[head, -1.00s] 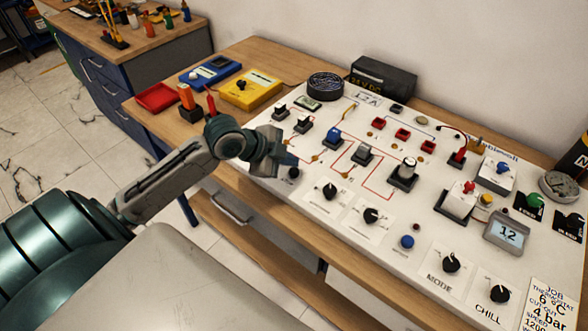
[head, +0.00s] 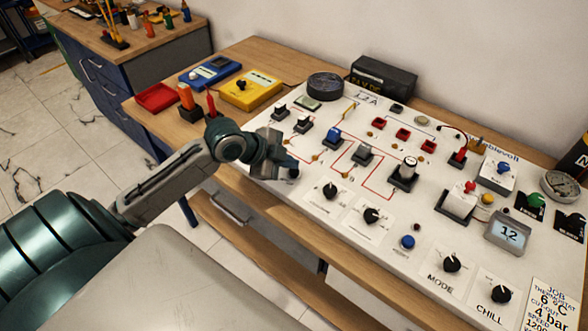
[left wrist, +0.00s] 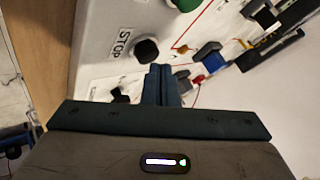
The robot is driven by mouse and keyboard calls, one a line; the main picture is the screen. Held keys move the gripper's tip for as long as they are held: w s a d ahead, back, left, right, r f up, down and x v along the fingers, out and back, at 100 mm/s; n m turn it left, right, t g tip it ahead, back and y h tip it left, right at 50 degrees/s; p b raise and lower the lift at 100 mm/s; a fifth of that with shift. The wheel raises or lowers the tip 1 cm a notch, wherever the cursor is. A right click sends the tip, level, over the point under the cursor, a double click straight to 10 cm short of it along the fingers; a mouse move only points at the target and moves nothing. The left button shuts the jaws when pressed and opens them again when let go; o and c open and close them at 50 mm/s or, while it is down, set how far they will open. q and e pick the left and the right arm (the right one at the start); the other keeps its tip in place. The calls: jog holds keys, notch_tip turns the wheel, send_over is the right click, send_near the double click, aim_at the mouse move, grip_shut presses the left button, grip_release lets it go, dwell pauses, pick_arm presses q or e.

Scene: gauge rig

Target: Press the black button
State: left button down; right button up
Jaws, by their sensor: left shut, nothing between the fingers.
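The black button (left wrist: 146,50) is a round black cap on the white panel, beside the word STOP in the left wrist view. In the head view the black button (head: 293,173) shows near the panel's front left edge, partly hidden by my left gripper. My left gripper (head: 287,163) is shut and empty, right by the button. In the left wrist view the shut fingertips (left wrist: 160,70) appear just beside and below the cap. I cannot tell whether they touch it. My right gripper is not in view.
The panel (head: 285,210) carries several switches, knobs and coloured buttons. A black knob (head: 329,189) is to the right of the black button. A blue button (head: 407,241) is farther right. A yellow meter (head: 251,90) and a red tray (head: 157,97) lie on the bench behind.

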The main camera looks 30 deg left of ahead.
pick_arm(q)
jog(key=shift+f+b, duration=0.3)
jog(key=shift+f, duration=0.2)
jog(key=shift+r, duration=0.2)
dwell(0.5)
jog(key=shift+r+p, duration=0.8)
jog(key=shift+p, duration=0.1)
notch_tip(320, 180, up, 5)
jog(key=p, duration=0.4)
dwell(0.7)
